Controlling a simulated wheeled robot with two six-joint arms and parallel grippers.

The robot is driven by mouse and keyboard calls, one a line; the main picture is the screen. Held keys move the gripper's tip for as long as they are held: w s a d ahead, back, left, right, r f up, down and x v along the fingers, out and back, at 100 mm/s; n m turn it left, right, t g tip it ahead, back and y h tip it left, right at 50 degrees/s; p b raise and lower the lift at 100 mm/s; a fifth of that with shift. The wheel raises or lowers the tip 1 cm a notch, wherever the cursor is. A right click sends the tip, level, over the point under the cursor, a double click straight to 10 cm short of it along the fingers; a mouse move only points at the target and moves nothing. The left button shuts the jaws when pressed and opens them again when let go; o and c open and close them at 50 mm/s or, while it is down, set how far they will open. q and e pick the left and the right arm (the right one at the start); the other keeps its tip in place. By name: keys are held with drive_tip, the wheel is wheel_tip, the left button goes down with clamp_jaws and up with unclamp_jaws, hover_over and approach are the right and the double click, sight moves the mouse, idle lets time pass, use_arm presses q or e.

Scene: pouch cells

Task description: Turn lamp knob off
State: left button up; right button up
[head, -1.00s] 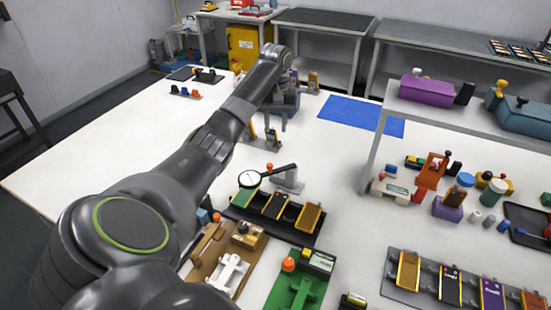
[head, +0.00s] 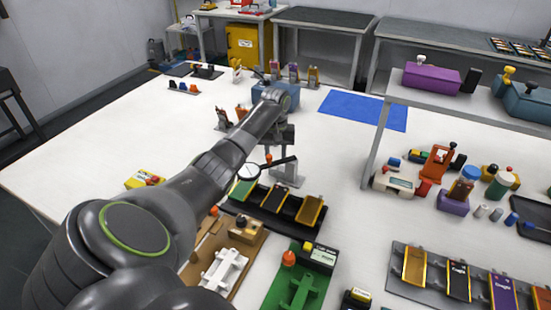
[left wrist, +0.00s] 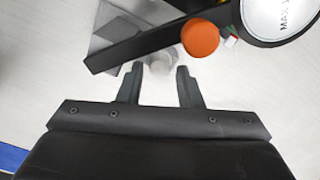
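The lamp is a magnifier with a round white lens head (head: 248,171), a black arm (head: 281,161) and a grey base (head: 287,178). An orange-red knob (head: 268,158) stands by the lens; it is large in the left wrist view (left wrist: 200,38). A pale round part (left wrist: 159,66) sits under the black arm, just ahead of my fingertips. My left gripper (left wrist: 160,72) is open, with nothing clearly between its fingers, and is apart from the orange knob. In the head view my left gripper (head: 284,145) is directly above the lamp, partly hidden by its wrist. My right gripper is not in view.
A black rack with coloured cells (head: 277,201) lies in front of the lamp. A green fixture (head: 297,289) and a brown board (head: 222,270) are nearer. A blue bin (head: 268,92) stands behind, close to my arm. A blue mat (head: 363,111) lies clear at the back.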

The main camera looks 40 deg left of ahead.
use_arm(q)
drive_tip(key=shift+f, duration=0.85)
drive_tip(key=shift+c, duration=0.3)
drive_tip(key=c, duration=0.6)
drive_tip(key=shift+r+p, duration=0.25)
drive_tip(key=shift+p, duration=0.35)
drive_tip(key=n+p, duration=0.2)
drive_tip(key=p, duration=0.2)
drive_tip(key=shift+r+n, duration=0.15)
drive_tip(key=shift+n, duration=0.25)
drive_tip(key=shift+n+p, duration=0.9)
drive_tip(key=shift+p, duration=0.15)
drive_tip(key=shift+f+n+p, duration=0.25)
drive_tip(key=shift+n+p, duration=0.25)
drive_tip(key=shift+n, duration=0.1)
drive_tip(key=shift+w, duration=0.1)
